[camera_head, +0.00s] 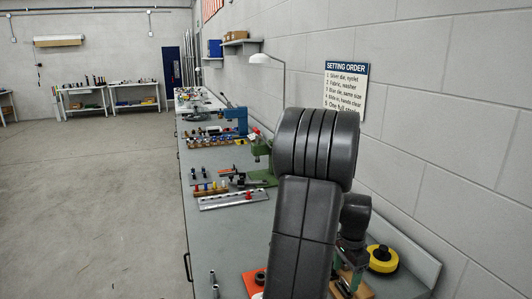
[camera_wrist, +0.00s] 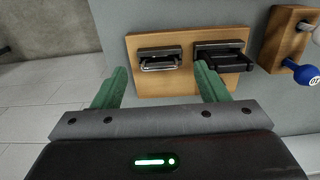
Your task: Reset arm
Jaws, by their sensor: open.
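My gripper (camera_wrist: 158,88) shows in the wrist view with two green fingers spread apart. It is open, and nothing is between the fingers. Beyond the fingertips is a wooden board (camera_wrist: 150,83) with two dark metal fittings on it. The left fitting (camera_wrist: 160,59) has a bright metal loop. The right fitting (camera_wrist: 224,56) is black. In the head view my dark arm stands in front of the right part of the bench and hides part of it.
A long workbench (camera_head: 228,225) runs along the right wall with several tools and racks on it. A yellow roll (camera_head: 383,258) lies right of my arm. A blue-ended tool (camera_wrist: 300,72) sits at the right in the wrist view. The floor (camera_head: 95,200) at left is clear.

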